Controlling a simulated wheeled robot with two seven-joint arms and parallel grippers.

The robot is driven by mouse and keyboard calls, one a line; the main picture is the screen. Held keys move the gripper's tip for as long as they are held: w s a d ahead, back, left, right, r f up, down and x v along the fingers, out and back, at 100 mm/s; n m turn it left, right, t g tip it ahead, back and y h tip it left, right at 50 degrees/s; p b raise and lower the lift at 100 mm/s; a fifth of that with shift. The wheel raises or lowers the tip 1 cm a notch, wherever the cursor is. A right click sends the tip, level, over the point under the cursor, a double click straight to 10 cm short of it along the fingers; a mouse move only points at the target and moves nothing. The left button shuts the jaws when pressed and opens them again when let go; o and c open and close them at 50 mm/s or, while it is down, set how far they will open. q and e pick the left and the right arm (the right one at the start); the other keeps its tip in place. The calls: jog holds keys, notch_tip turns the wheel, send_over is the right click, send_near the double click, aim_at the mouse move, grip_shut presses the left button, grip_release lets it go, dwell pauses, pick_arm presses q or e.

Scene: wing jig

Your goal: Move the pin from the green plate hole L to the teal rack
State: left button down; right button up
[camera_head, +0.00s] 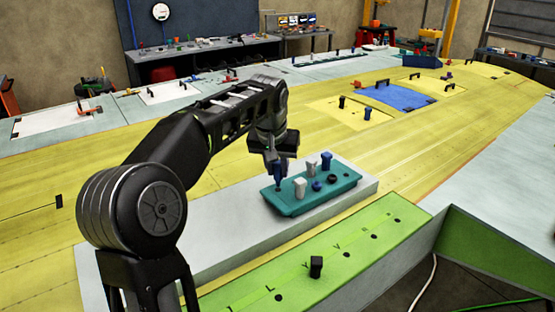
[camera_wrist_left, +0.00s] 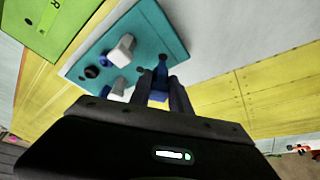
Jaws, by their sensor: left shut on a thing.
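My left gripper (camera_head: 277,166) is shut on a blue pin (camera_head: 279,178), upright over the left end of the teal rack (camera_head: 345,187). Whether this pin is seated in a hole or just above one is unclear. In the left wrist view the blue pin (camera_wrist_left: 161,74) stands between the fingers, with the rack (camera_wrist_left: 155,22) behind it. The green plate (camera_head: 385,255) lies in front, with letters and dark holes; hole L (camera_head: 278,297) looks empty. A black pin (camera_head: 316,266) stands in another hole. My right gripper is not in view.
The rack also holds white pins (camera_head: 300,187), a tall blue pin (camera_head: 326,161), a low blue one (camera_head: 317,185) and a low black one (camera_head: 332,178). It rests on a pale grey block (camera_head: 215,240) on the yellow wing (camera_head: 225,107). Black pins (camera_head: 367,113) stand farther back.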

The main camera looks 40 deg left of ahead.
aim_at(277, 177)
pick_arm(q)
jog(key=shift+f, duration=0.25)
dwell(0.5)
jog(key=shift+f+b, duration=1.2)
jog(key=shift+f, duration=0.2)
jog(key=c, duration=1.1)
grip_release()
